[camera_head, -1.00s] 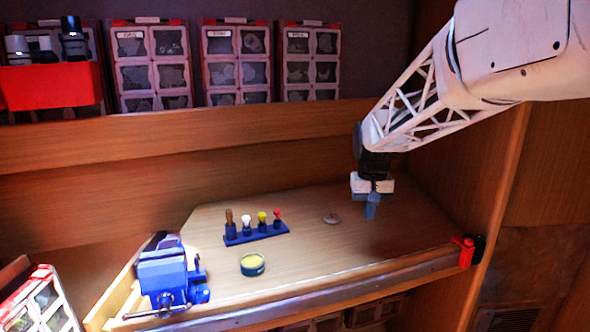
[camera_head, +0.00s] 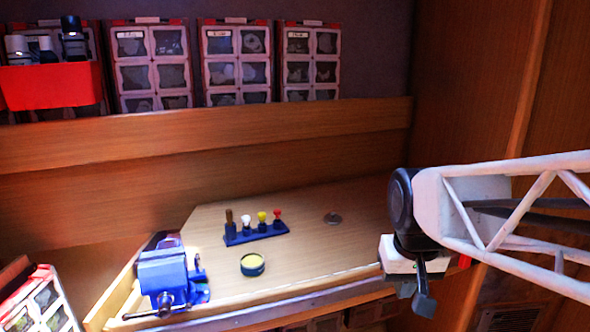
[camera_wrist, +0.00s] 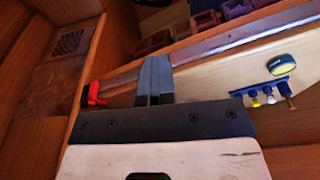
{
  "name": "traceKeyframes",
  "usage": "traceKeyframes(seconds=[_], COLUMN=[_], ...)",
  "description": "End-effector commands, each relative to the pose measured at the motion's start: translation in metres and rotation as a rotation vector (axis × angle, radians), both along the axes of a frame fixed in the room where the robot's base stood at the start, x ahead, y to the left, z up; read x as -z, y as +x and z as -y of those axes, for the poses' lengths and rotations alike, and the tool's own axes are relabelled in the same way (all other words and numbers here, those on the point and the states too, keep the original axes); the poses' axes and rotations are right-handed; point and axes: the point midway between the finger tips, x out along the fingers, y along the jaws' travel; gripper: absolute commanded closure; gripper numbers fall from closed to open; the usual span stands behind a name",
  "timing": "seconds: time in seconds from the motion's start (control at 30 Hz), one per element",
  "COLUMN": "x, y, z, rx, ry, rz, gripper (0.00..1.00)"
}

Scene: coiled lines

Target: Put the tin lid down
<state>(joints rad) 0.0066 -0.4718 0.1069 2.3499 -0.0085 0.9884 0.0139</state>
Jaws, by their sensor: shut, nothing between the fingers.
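My gripper (camera_head: 424,303) is shut and empty, well to the right of the lid near the bench's front right corner. Its closed fingers show in the wrist view (camera_wrist: 154,80). I do not see the lid in the wrist view.
A blue rack (camera_head: 256,235) holds several coloured-top tools. A blue vise (camera_head: 165,272) stands at the bench's left front. A metal strip (camera_head: 262,312) edges the bench front. A red clamp (camera_wrist: 94,92) sits at the bench corner. The bench around the lid is clear.

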Motion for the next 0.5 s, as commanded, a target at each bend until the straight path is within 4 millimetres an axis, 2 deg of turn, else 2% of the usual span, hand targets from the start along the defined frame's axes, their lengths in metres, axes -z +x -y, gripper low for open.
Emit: traceKeyframes(seconds=[0.1,0.3,0.5], x=[0.009,0.025,0.035], y=[-0.031,-0.072,-0.093], z=[0.000,0.000,0.000], rx=[0.001,0.003,0.004], ry=[0.000,-0.001,-0.001], rz=[0.021,0.047,0.062], gripper=[1.00,1.00,1.00])
